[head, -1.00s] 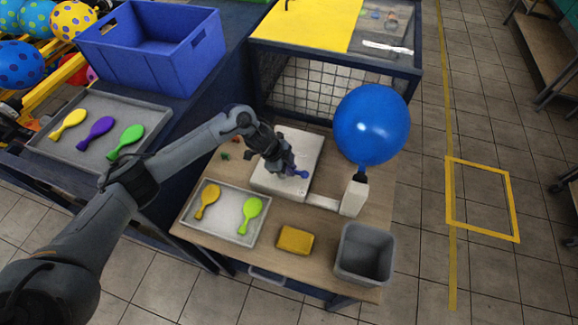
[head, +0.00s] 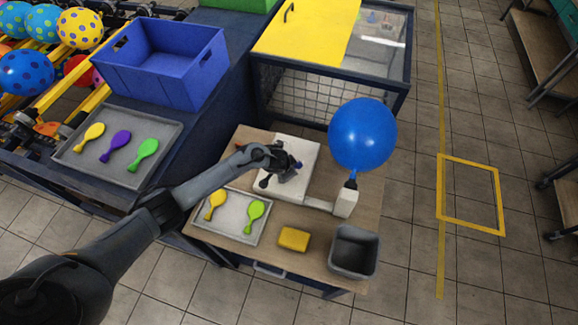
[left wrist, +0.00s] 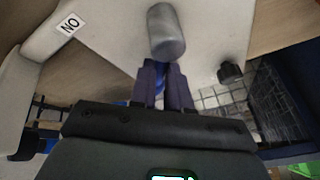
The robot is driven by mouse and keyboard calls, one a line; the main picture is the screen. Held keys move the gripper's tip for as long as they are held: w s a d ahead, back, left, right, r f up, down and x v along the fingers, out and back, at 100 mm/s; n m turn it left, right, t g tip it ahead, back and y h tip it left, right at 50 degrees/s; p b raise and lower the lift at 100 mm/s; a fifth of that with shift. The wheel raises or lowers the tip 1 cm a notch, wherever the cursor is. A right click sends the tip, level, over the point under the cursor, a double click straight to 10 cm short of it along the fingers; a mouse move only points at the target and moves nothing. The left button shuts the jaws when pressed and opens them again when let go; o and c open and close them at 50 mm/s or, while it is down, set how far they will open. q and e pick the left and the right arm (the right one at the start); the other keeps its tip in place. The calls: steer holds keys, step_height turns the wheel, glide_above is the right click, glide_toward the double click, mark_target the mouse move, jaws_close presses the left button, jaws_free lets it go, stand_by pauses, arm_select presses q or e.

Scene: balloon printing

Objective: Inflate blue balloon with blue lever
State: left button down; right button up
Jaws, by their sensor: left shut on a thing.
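The blue balloon (head: 362,134) is round and inflated. It stands upright on the white nozzle post (head: 346,203) at the right of the white machine (head: 305,150). My left gripper (head: 294,166) is over the machine's top, shut on the blue lever (head: 299,164). In the left wrist view, the fingers (left wrist: 165,85) are close together with a bit of blue between them, and most of the lever is hidden. A grey cylindrical knob (left wrist: 165,32) shows just beyond the fingertips. My right gripper is not in view.
A grey tray (head: 230,237) with a yellow and a green balloon, a yellow sponge (head: 294,239) and a grey bin (head: 354,252) are in front of the machine. A blue crate (head: 160,62) and another balloon tray (head: 118,146) are at left. A mesh cage (head: 330,85) stands behind.

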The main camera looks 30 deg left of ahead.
arm_select(q)
steer(key=n+p, duration=0.1)
steer(key=n+y, duration=0.1)
steer(key=n, duration=0.1)
steer(key=shift+w+a+r+n+y+p, duration=0.1)
steer(key=shift+w+a+n+y+p, duration=0.1)
steer(key=shift+a+n+y+p, duration=0.15)
steer(key=shift+a+n+g+y, duration=0.25)
steer(key=shift+n+g+y, duration=0.2)
steer(key=shift+n, duration=0.8)
steer(key=shift+w+a+n+p, duration=0.1)
steer(key=shift+a+n+p, duration=0.15)
steer(key=shift+n, duration=0.25)
steer(key=c, duration=1.1)
jaws_free()
steer(key=shift+s+d+r, duration=0.2)
steer(key=shift+s+r, duration=0.05)
steer(key=shift+r, duration=0.35)
steer(key=v, duration=0.9)
steer(key=shift+d+p, duration=0.2)
steer(key=shift+p, duration=0.25)
